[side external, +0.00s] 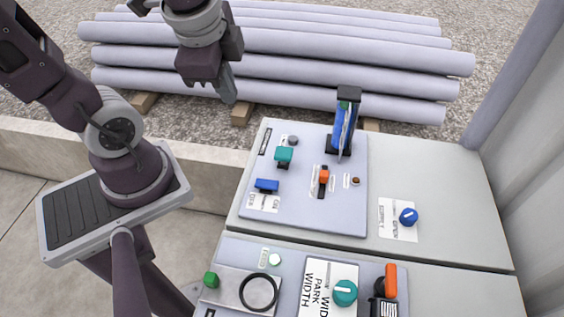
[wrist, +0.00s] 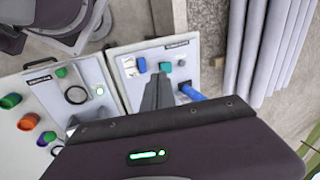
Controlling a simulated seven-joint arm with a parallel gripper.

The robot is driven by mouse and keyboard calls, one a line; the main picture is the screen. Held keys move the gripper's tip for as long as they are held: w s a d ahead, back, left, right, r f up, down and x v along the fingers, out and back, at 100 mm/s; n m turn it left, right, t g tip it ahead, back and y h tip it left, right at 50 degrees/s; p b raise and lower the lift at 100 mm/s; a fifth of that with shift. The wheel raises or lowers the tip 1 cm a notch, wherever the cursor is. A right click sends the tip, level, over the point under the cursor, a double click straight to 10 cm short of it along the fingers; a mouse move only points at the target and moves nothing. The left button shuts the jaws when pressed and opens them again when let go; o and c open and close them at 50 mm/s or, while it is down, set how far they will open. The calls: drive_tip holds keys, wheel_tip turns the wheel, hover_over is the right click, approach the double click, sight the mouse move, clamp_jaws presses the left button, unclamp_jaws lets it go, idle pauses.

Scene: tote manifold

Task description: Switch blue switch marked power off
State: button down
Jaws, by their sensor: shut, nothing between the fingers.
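A blue switch (side external: 266,186) sits at the left of the upper grey panel (side external: 300,215), with a small white label below it. It also shows in the wrist view (wrist: 141,65), left of a teal switch (wrist: 165,66). The label text is too small to read, so I cannot confirm the power marking. My gripper (side external: 229,91) is shut and empty, up in the air beyond the panel's far left corner and apart from the switch. In the wrist view its fingers (wrist: 160,92) point towards the panel and cover part of it.
The panel also carries the teal switch (side external: 284,155), an orange switch (side external: 323,176) and a tall blue lever (side external: 339,128). A blue knob (side external: 408,216) is at the right. A lower panel (side external: 235,250) holds knobs and a black ring. Grey pipes (side external: 290,68) lie behind.

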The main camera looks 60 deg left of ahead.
drive_tip(key=w+f+m+g, duration=0.25)
drive_tip(key=f+m, duration=0.35)
drive_tip(key=m, duration=0.3)
drive_tip(key=m+h, duration=0.3)
drive_tip(key=m, duration=0.7)
hover_over(273, 184)
wheel_tip(273, 184, down, 5)
drive_tip(key=shift+s+a+r, duration=0.1)
drive_tip(key=shift+a+r, duration=0.05)
wheel_tip(273, 184, down, 13)
drive_tip(key=shift+r, duration=0.1)
drive_tip(key=shift+f, duration=0.6)
